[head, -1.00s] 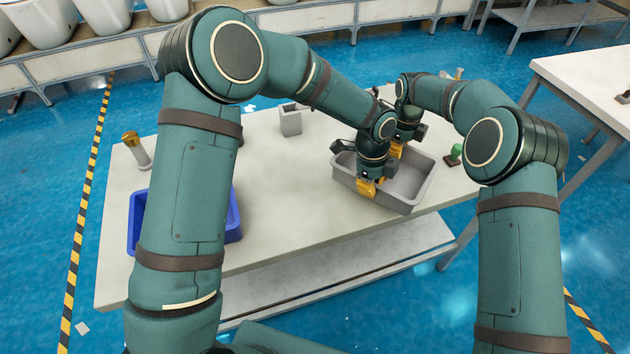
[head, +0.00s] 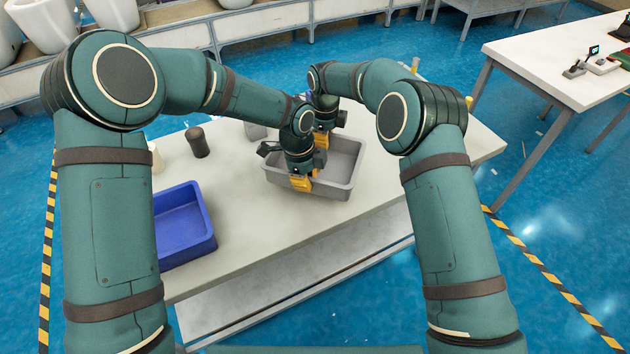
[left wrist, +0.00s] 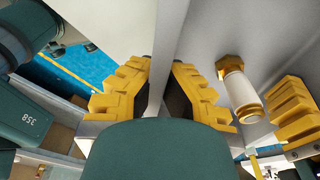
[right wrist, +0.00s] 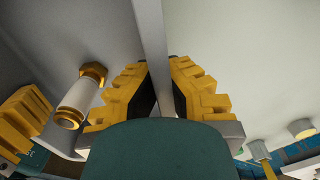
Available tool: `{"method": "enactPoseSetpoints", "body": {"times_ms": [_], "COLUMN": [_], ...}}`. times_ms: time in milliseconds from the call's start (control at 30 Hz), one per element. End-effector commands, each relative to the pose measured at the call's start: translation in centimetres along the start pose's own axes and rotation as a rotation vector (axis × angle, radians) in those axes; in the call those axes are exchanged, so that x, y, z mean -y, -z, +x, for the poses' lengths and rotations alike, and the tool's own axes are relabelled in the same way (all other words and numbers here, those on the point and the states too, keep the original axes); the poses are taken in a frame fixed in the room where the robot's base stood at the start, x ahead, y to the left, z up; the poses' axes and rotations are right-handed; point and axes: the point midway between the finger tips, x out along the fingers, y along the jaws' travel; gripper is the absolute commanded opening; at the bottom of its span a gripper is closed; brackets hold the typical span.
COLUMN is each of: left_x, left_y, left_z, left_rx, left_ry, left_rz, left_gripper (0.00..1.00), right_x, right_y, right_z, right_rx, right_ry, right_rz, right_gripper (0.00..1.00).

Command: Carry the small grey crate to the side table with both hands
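The small grey crate (head: 345,182) is over the right part of the pale worktable (head: 290,235). My left gripper (head: 300,183) is shut on its near wall, with yellow fingers on both sides of the wall in the left wrist view (left wrist: 160,85). My right gripper (head: 321,142) is shut on the opposite wall, which also shows in the right wrist view (right wrist: 158,80). A white cylinder with gold ends (left wrist: 236,90) is inside the crate. A white-topped table (head: 545,65), likely the side table, stands at the right. Any gap under the crate is hard to judge.
A blue bin (head: 208,240) and a dark cylinder (head: 197,142) stand on the worktable, left of the crate. A small grey box (head: 256,131) is partly hidden behind it. Blue floor lies between the tables. Small devices (head: 578,68) occupy the right table.

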Motion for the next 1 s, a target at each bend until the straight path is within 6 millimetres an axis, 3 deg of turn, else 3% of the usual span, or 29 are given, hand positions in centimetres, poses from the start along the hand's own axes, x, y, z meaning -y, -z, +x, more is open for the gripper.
{"method": "enactPoseSetpoints", "body": {"times_ms": [1000], "left_x": [0.1], "left_y": [-0.5], "left_z": [4.5], "left_rx": [0.000], "left_ry": [0.002], "left_rz": [0.000], "left_gripper": [0.00], "right_x": [0.0], "right_y": [-0.1], "right_z": [4.5], "right_rx": [0.000], "right_ry": [-0.001], "right_rz": [-0.001], "right_gripper": [0.00]}}
